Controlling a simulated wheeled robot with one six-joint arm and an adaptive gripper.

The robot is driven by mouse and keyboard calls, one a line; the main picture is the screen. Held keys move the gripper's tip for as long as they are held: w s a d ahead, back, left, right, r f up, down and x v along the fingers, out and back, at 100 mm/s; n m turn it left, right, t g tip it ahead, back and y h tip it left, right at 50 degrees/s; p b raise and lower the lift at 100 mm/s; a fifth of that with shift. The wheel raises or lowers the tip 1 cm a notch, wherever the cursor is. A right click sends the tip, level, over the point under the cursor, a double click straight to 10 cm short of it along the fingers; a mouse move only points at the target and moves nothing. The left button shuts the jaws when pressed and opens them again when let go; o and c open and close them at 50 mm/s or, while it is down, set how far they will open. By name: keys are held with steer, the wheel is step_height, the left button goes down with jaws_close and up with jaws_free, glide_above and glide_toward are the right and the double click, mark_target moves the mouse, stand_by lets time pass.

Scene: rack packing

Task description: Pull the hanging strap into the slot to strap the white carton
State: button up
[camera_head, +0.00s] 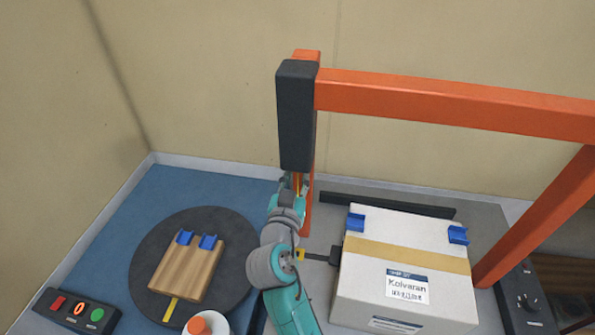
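The white carton (372,285) sits on the grey table under the orange frame, with a tan band across its top and a label on it. Two blue corner pieces (356,222) (458,235) sit at its top edges. My gripper (296,186) is at this strap, left of the carton, largely hidden by my arm. Whether its fingers are shut on the strap cannot be seen. A small dark block (336,256) with a dark bar stands at the carton's left side; I cannot make out a slot.
The orange frame (450,102) spans over the carton, its black housing (297,115) above my gripper. On the left, a dark turntable (150,262) holds a wooden block (188,272) with blue pieces.

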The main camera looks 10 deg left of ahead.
steer(key=shift+w, duration=0.95)
jaws_close()
steer(key=shift+f, duration=0.1)
